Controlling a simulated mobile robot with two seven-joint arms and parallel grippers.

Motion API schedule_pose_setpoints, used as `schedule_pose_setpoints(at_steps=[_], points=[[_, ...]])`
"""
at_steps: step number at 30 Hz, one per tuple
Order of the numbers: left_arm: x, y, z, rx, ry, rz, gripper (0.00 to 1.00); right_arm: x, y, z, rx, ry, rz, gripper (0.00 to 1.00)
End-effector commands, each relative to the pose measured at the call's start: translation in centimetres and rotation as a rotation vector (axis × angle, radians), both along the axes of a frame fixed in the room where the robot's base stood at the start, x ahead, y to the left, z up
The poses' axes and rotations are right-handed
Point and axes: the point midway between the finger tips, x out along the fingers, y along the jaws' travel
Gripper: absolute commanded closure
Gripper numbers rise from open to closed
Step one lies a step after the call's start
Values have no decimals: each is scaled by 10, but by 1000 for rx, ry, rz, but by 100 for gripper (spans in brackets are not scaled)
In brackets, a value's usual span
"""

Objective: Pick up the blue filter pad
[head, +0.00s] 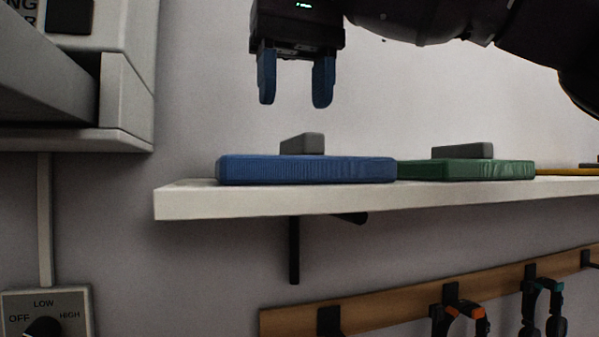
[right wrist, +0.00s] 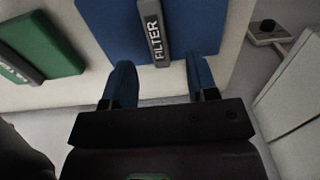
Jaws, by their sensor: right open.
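The blue filter pad (head: 306,170) lies flat on a white wall shelf, with a grey block-shaped handle (head: 302,144) standing on its top. In the right wrist view the blue pad (right wrist: 105,28) shows from above, and its grey handle (right wrist: 153,32) carries the word FILTER. My right gripper (head: 295,100) is open and empty, pointing down above the handle and apart from it. In the right wrist view its blue fingertips (right wrist: 163,78) stand to either side of the line of the handle. My left gripper is in neither view.
A green pad (head: 466,170) with a grey handle lies just right of the blue one on the white shelf (head: 300,201). A yellow item (head: 567,171) lies farther right. A grey machine (head: 125,75) stands at the left. A wooden rail (head: 390,306) with hooks hangs below.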

Motion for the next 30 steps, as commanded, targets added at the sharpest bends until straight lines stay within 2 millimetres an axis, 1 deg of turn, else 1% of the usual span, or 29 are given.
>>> schedule_pose_setpoints(at_steps=[3, 9, 13, 20, 23, 30], points=[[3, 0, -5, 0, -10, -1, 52, -1, -3, -18, -1, 2, 1, 47], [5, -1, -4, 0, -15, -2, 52, -2, -5, -41, -1, 1, 1, 47], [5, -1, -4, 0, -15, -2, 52, -2, -5, -48, 0, 0, 0, 47], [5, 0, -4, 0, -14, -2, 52, -2, -4, -49, 1, 1, 0, 47], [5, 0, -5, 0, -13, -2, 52, -2, -4, -49, 1, 1, 0, 61], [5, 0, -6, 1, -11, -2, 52, -2, -4, -49, 0, 1, 0, 97]])
